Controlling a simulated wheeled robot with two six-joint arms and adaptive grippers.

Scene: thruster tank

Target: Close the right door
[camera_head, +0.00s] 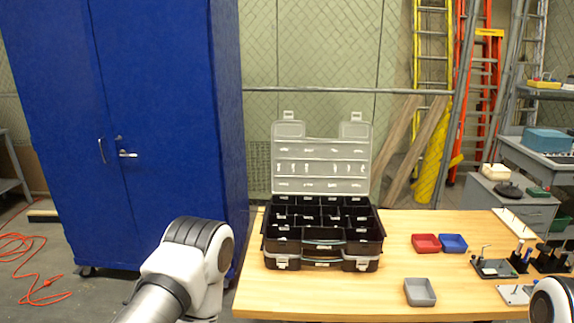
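A tall blue cabinet (228,120) stands at the left in the head view. Its right door (165,90) carries a silver lever handle (127,154) near the seam, and the left door (50,70) has a handle (101,150) on the other side. Both doors look about flush with each other, and no gap into the cabinet shows. My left arm comes in at the bottom, in front of the cabinet's lower right, and hides part of it. A piece of my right arm shows at the bottom right corner. Neither gripper is in view.
A wooden table (330,300) right of the cabinet holds an open black organizer case (322,225), red (426,243), blue (453,243) and grey (420,292) bins, and small tools. An orange cord (35,275) lies on the floor at left. Ladders (480,80) stand behind.

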